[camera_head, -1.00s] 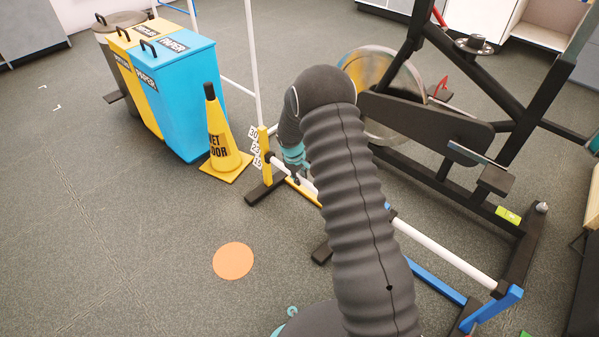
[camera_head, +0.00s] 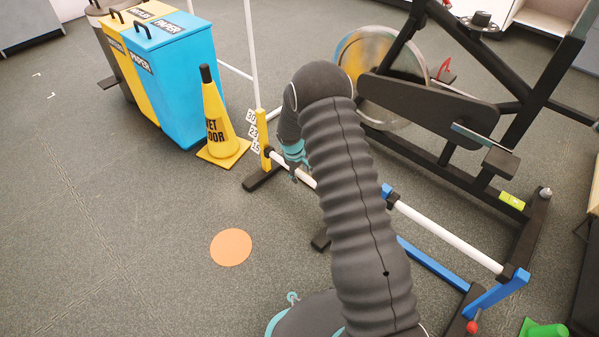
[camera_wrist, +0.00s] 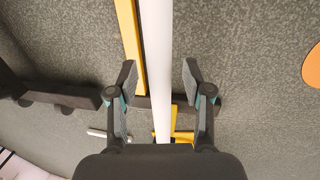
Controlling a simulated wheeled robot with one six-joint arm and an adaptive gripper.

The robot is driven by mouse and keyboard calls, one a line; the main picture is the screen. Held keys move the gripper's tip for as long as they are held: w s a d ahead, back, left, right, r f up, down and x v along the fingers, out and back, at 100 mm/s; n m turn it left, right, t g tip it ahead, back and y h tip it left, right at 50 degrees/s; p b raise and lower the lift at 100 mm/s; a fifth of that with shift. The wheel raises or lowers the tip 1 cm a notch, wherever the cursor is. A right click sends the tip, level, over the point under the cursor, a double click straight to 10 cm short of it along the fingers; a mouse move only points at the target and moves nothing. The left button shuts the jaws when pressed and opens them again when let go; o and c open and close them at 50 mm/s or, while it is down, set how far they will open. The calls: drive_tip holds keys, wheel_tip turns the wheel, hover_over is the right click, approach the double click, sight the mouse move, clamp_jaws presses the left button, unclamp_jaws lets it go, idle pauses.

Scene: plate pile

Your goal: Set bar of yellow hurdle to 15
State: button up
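The yellow hurdle's upright (camera_head: 265,138) stands beside a wet-floor cone, with number tags 30, 23 and 15 (camera_head: 256,147) from top to bottom. Its white bar (camera_head: 282,162) runs from a black holder (camera_head: 268,152) near the lowest tag toward the lower right; my arm hides the far part. I cannot tell exactly which mark the bar is at. My gripper (camera_head: 298,172) is at the bar. In the wrist view my gripper (camera_wrist: 160,76) is open, one finger on each side of the white bar (camera_wrist: 157,55), with visible gaps. A yellow hurdle rail (camera_wrist: 131,45) lies left of the bar.
A blue hurdle (camera_head: 494,294) with a white bar (camera_head: 445,236) stands at right, near a black exercise machine (camera_head: 425,108). The cone (camera_head: 222,130) and bins (camera_head: 177,85) are at upper left. An orange disc (camera_head: 231,247) lies on open floor.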

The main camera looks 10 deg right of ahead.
drive_tip(key=shift+a+r, duration=0.1)
drive_tip(key=shift+a+r, duration=0.1)
drive_tip(key=shift+r, duration=0.4)
wheel_tip(320, 180, up, 11)
drive_tip(key=s+a, duration=0.1)
drive_tip(key=shift+s+a+f, duration=0.15)
drive_tip(key=shift+a+f, duration=0.05)
drive_tip(key=shift+a, duration=0.15)
drive_tip(key=s+f+m+g, duration=0.1)
drive_tip(key=s+m+g, duration=0.1)
drive_tip(key=s, duration=0.4)
drive_tip(key=s+d+r+m+t+y+p, duration=0.1)
drive_tip(key=s+r+p, duration=0.4)
drive_tip(key=s+r, duration=1.1)
drive_tip(key=s+d+r+m+t+p, duration=0.1)
drive_tip(key=s+r+m+t+p, duration=0.3)
drive_tip(key=s+r, duration=1.2)
wheel_tip(320, 180, up, 9)
drive_tip(key=shift+s+d+f+t+y+p, duration=0.1)
drive_tip(key=shift+s+d+t+y+p, duration=0.1)
drive_tip(key=shift+s+t+y+p, duration=0.35)
